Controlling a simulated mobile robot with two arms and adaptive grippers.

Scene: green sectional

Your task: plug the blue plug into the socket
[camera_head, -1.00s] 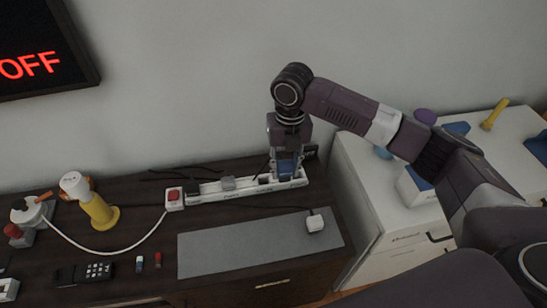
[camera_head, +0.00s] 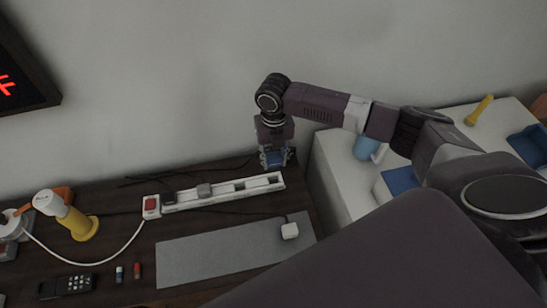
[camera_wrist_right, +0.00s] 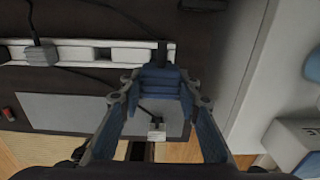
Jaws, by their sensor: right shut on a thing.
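The socket is a long white power strip (camera_head: 237,187) on the dark cabinet top, with a red switch (camera_head: 151,206) at its left end. A grey plug (camera_head: 204,190) and a black plug sit in its left half; its right half shows no plug. My right gripper (camera_head: 275,163) points down just behind the strip's right end. It is shut on the blue plug (camera_wrist_right: 160,82), whose black end shows near the strip's right end in the right wrist view. Whether the plug touches anything is unclear. My left gripper is out of view.
A grey mat (camera_head: 215,257) lies in front of the strip with a small white plug (camera_head: 289,231) on it. A yellow-and-white lamp-like object (camera_head: 75,222) and a black remote (camera_head: 67,286) are at left. A white cabinet (camera_head: 330,165) stands right; the wall is close behind.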

